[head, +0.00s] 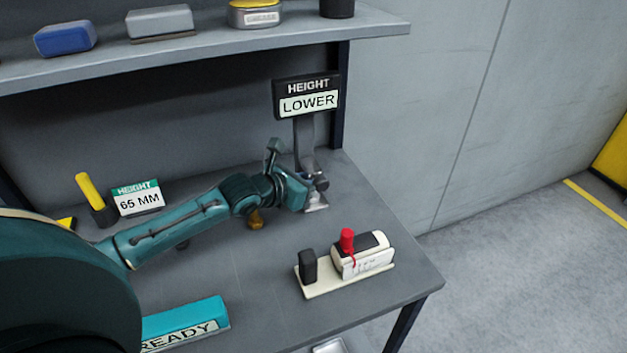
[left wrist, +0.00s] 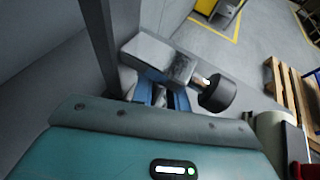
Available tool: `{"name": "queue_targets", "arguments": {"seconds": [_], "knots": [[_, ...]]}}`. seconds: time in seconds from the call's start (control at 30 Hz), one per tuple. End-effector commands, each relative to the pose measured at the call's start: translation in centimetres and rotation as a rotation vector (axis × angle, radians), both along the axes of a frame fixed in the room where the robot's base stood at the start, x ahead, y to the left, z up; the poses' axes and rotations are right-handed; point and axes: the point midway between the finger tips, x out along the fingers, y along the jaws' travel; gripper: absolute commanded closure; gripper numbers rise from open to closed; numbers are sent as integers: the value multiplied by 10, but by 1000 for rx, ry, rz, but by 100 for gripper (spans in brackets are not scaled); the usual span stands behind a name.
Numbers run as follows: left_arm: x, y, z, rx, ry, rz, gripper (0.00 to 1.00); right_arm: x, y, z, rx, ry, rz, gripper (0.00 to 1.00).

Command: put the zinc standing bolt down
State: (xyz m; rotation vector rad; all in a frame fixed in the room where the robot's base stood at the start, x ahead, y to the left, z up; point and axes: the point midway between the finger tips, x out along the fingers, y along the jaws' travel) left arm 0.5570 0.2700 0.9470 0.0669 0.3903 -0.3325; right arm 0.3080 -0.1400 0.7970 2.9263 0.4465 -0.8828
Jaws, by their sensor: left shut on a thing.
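My left gripper (head: 311,187) reaches in from the left and is low over the far right part of the grey bench, just in front of the HEIGHT LOWER sign (head: 307,98). It is shut on a grey metal piece, which I take to be the zinc standing bolt (head: 316,204); the gripper covers most of it. I cannot tell whether its foot touches the bench. In the left wrist view, the blue fingers (left wrist: 163,96) are largely hidden behind a grey block (left wrist: 158,56) with a short rod and dark round end (left wrist: 217,95). My right gripper is not in view.
A cream base (head: 330,284) with a black post and a red-knobbed unit (head: 362,254) stands at the bench's front right. A 65 MM sign (head: 138,198) and yellow-handled tool (head: 84,188) are at left. A teal READY block (head: 186,322) lies in front. A shelf (head: 230,42) overhangs the back.

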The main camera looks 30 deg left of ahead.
Motion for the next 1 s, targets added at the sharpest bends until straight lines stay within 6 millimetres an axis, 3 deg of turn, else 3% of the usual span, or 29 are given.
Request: {"name": "queue_targets", "arguments": {"seconds": [0.2, 0.23, 0.33, 0.67, 1.0], "knots": [[1, 0, -2, 2, -5, 0, 100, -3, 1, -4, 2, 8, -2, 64], [1, 0, -2, 1, -4, 0, 83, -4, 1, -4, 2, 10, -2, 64], [0, 0, -1, 0, -3, 1, 75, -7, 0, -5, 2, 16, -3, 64], [-2, 1, 3, -1, -2, 0, 75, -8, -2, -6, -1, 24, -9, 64], [-58, 20, 24, 7, 1, -4, 75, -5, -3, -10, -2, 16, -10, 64]]}}
